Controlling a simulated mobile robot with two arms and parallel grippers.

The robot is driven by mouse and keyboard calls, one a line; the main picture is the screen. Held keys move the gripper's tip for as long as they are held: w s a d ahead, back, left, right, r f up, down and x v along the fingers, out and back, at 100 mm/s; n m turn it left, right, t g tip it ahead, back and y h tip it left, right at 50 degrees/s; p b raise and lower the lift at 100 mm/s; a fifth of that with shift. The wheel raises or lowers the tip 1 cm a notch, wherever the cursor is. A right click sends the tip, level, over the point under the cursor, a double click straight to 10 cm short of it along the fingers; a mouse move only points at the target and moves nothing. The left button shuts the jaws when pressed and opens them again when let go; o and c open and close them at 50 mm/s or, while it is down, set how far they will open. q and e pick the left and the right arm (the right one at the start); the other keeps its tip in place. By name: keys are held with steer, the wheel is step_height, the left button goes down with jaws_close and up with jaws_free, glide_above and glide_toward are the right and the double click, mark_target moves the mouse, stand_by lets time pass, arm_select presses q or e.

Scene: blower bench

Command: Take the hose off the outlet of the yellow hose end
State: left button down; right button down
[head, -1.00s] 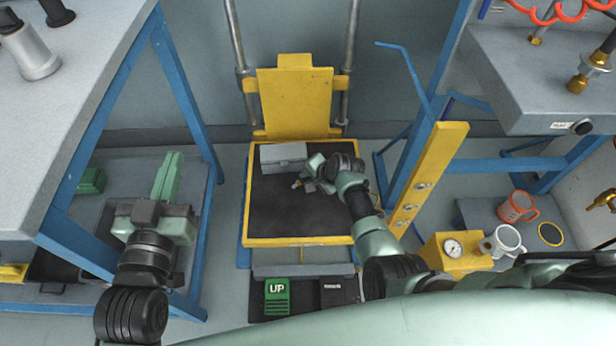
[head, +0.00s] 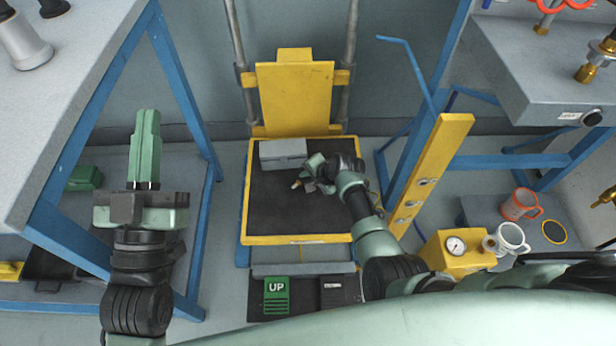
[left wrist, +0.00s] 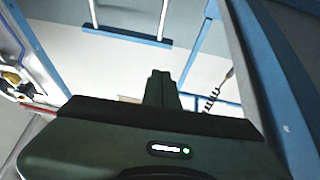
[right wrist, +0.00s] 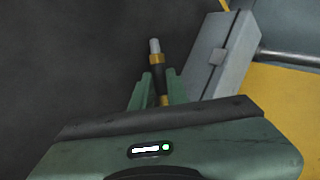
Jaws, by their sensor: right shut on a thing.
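My right gripper (head: 308,183) is over the dark platform of the yellow lift. It is shut on a black fitting (right wrist: 156,62) with brass bands and a grey tip, seen between its fingers in the right wrist view. The fitting shows only as a small tip (head: 296,186) in the head view. Its lower part is hidden by the gripper. My left gripper (head: 146,122) is shut and empty, in the air by the left bench's blue frame. I cannot tell which fitting is the yellow hose end.
A grey box (head: 283,153) lies on the lift platform (head: 265,225) beside my right gripper. A yellow post (head: 431,170) and blue frame stand to its right. Two mugs (head: 521,205) and a gauge box (head: 457,249) are lower right.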

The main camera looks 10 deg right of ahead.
arm_select(q)
steer(key=shift+s+r, duration=0.1)
steer(key=shift+r, duration=0.1)
arm_select(e)
steer(key=c, duration=1.3)
jaws_free()
steer(key=shift+s+r, duration=0.1)
steer(key=p+v, duration=0.2)
steer(key=v, duration=0.1)
steer(key=shift+s+d+r+p, duration=0.15)
steer(key=shift+r+p, duration=0.2)
steer(key=shift+p, duration=0.05)
arm_select(q)
steer(key=s+a+f+g+y+p, duration=0.1)
steer(key=a+f+g+y, duration=0.1)
steer(key=f+g, duration=0.4)
steer(key=s+a+f+g+y+p, duration=0.1)
steer(key=f+g, duration=0.5)
steer(key=f, duration=0.8)
steer(key=shift+s+a+f+n+y, duration=0.35)
steer(key=shift+s+y, duration=0.1)
steer(key=shift+y, duration=0.15)
arm_select(e)
steer(key=shift+v, duration=1.9)
